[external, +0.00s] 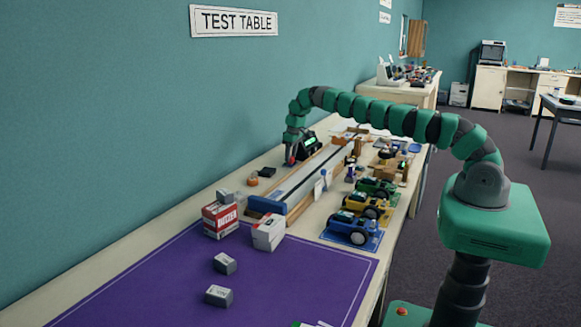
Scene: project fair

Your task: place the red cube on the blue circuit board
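My gripper (291,157) points down at the far left of the table, beside the wall and next to a dark device with a lit green display. A small reddish patch shows at its tip; it is too small to tell whether this is the red cube or part of the gripper, or whether the fingers are open or shut. No red cube can be made out clearly elsewhere.
A long track (300,178) runs down the table's middle. Blue (352,228), yellow (368,204) and green (377,187) model cars stand at its right. A red-white box (220,222), a white box (269,232) and grey blocks (219,295) stand nearer. The purple mat (150,295) has free room.

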